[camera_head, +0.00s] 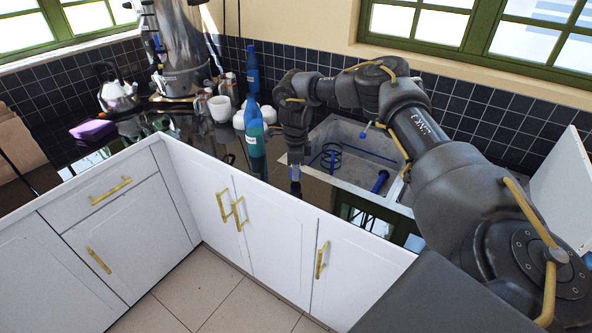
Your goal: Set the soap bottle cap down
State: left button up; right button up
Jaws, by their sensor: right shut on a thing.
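The right gripper (295,177) points down, low over the dark counter near its front edge, left of the sink. It is shut on a small dark blue piece, the soap bottle cap (295,188), mostly hidden by the fingers. I cannot tell whether the cap touches the counter. A teal soap bottle (254,137) with a pale label stands upright on the counter, left of the gripper and apart from it. A taller blue bottle shape (252,68) shows just behind and above it. My left gripper is not in view.
The sink (345,150), with a blue coiled rack inside, lies right of the gripper. A kettle (118,95) and a purple sponge (92,129) are at the left. Some dark counter by the front edge is clear.

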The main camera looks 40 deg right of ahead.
jog(key=shift+f, duration=0.7)
jog(key=shift+f, duration=0.1)
jog(key=o, duration=1.2)
jog(key=shift+c, duration=0.2)
notch_tip(320, 180, up, 12)
jog(key=b, duration=0.1)
jog(key=shift+b, duration=0.35)
